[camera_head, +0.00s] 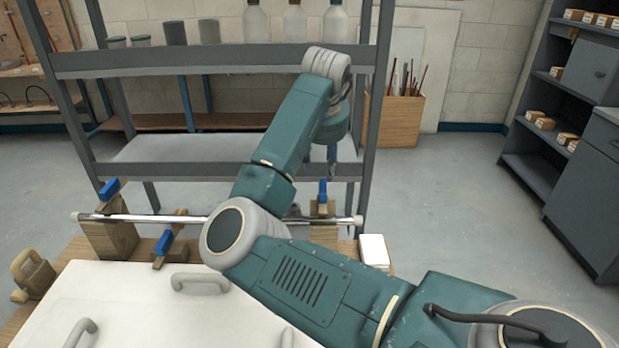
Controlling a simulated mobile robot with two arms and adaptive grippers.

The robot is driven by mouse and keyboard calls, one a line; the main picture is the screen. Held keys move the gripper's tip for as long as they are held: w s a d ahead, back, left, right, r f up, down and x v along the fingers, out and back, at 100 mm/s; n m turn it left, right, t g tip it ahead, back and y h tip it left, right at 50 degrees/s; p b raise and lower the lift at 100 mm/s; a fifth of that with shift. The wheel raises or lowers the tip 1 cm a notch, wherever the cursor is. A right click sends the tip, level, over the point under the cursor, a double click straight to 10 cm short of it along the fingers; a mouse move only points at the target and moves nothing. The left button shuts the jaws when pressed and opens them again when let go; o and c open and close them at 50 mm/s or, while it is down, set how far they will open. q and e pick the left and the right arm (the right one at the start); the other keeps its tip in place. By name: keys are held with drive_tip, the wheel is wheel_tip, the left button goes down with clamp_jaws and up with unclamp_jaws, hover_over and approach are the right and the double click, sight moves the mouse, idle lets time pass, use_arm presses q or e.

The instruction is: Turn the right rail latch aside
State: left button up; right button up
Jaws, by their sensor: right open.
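A shiny metal rail (150,218) lies across wooden supports along the back of the worktable. The right rail latch (323,191), a blue upright tab, stands on the right wooden support (323,208). A left latch (109,189), also blue, sits tilted on the left support (108,236). My right arm crosses the middle of the view and hides part of the rail. My right gripper (332,172) points down just above the right latch, mostly hidden by its own wrist. It is open; whether it touches the latch I cannot tell. My left gripper is not in view.
A blue-handled wooden piece (163,243) stands between the supports. A white panel with grey handles (150,300) covers the table front. A grey shelf rack (190,62) stands behind; open floor lies right.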

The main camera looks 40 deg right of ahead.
sight(325, 187)
drive_tip(key=f, duration=0.1)
drive_tip(key=d+f, duration=0.1)
drive_tip(key=f, duration=0.2)
drive_tip(key=shift+s+d+f+p, duration=0.15)
drive_tip(key=shift+s+f+p, duration=0.05)
drive_tip(key=shift+s+p, duration=0.15)
drive_tip(key=x, duration=0.3)
drive_tip(key=shift+w+f, duration=0.1)
drive_tip(key=shift+w, duration=0.25)
drive_tip(key=shift+x, duration=0.8)
drive_tip(key=c, duration=0.4)
clamp_jaws()
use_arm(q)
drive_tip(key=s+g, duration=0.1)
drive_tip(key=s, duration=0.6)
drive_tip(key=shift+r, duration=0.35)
